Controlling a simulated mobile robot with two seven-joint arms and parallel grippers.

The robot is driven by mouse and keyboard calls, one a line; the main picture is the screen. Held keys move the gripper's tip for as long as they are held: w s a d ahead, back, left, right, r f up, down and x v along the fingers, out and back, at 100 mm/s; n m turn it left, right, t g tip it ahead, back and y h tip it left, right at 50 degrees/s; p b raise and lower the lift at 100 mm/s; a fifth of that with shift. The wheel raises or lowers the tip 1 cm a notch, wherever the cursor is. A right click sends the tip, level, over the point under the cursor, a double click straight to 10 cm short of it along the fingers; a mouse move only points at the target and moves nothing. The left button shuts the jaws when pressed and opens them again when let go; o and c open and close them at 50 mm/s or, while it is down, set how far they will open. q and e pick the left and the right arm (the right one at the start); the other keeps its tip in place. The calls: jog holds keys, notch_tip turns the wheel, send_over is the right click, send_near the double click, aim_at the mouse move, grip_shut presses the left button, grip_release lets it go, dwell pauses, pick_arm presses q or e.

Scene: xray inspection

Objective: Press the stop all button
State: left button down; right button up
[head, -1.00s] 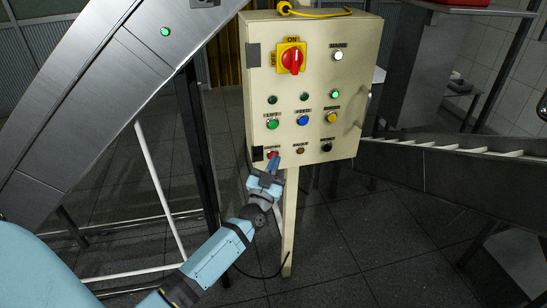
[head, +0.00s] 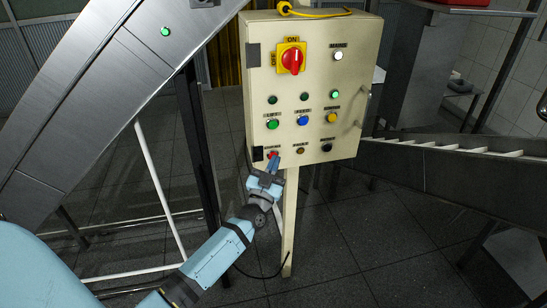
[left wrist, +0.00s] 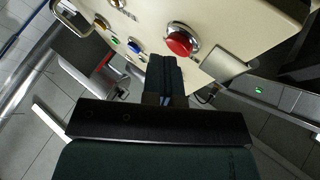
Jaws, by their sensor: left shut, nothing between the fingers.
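A cream control box (head: 345,95) stands on a post in the middle of the head view. A red push button (head: 273,154) is at its lower left, under a label too small to read. My left gripper (head: 275,163) is shut and empty, its fingertips just below that button and partly overlapping it in the picture. In the left wrist view the red button (left wrist: 180,42) shows as a round cap in a metal collar, just above and right of the shut fingertips (left wrist: 164,60). Whether they touch it, I cannot tell. My right gripper is not in view.
The box also carries a red rotary switch (head: 292,60) on a yellow plate, a green button (head: 272,124), a blue button (head: 303,120), a yellow button (head: 331,117) and a black button (head: 326,147). A metal conveyor side (head: 110,85) slopes at the left.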

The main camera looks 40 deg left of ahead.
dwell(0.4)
pick_arm(q)
jog(key=shift+w+a, duration=0.25)
jog(key=shift+a, duration=0.1)
jog(key=shift+r, duration=0.1)
jog(key=shift+s+d+p, duration=0.25)
jog(key=shift+p, duration=0.1)
jog(key=s+d+p, duration=0.2)
jog(key=s+d, duration=0.2)
jog(key=shift+d+p, duration=0.35)
jog(key=shift+p, duration=0.05)
dwell(0.4)
jog(key=shift+w, duration=0.1)
